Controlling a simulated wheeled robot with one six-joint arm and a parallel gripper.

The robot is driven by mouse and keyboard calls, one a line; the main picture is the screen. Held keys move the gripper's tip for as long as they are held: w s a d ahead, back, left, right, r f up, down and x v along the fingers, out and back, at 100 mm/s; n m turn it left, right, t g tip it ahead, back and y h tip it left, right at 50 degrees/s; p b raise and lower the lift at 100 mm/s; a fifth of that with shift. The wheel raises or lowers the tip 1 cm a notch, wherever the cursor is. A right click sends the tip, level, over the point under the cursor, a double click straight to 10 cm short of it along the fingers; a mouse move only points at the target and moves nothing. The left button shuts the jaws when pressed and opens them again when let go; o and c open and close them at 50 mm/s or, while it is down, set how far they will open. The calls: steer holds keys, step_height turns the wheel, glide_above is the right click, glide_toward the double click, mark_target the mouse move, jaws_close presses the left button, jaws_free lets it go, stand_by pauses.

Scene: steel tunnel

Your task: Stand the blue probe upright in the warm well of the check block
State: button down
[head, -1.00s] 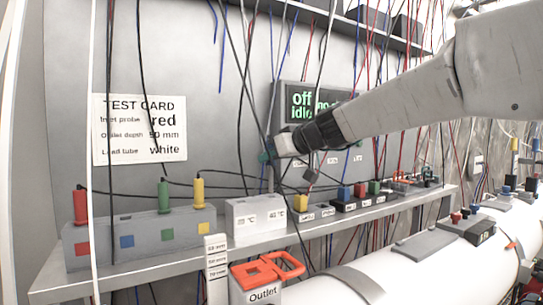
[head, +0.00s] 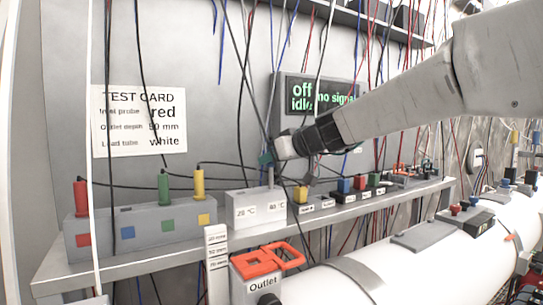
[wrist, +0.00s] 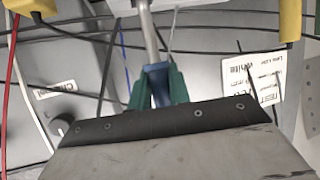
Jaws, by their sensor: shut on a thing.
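My gripper (head: 266,158) is shut on the blue probe (wrist: 157,84). In the wrist view its teal fingers clasp the blue handle, and the metal shaft (wrist: 148,32) points away from the gripper. The fingers mostly hide the handle there.
A grey rack (head: 140,234) left of the block holds red, green and yellow probes. A yellow-topped block (head: 300,195) stands close to the right. Cables hang around the arm. An orange-handled Outlet box (head: 262,284) and white pipe (head: 330,285) lie in front.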

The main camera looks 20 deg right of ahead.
mark_target(271, 179)
steer(key=shift+f, duration=2.7)
steer(key=c, duration=1.2)
jaws_free()
steer(key=shift+c, duration=0.2)
steer(key=v, duration=0.7)
steer(key=shift+s+d, duration=0.2)
steer(key=shift+s, duration=0.15)
steer(key=shift+r, duration=0.1)
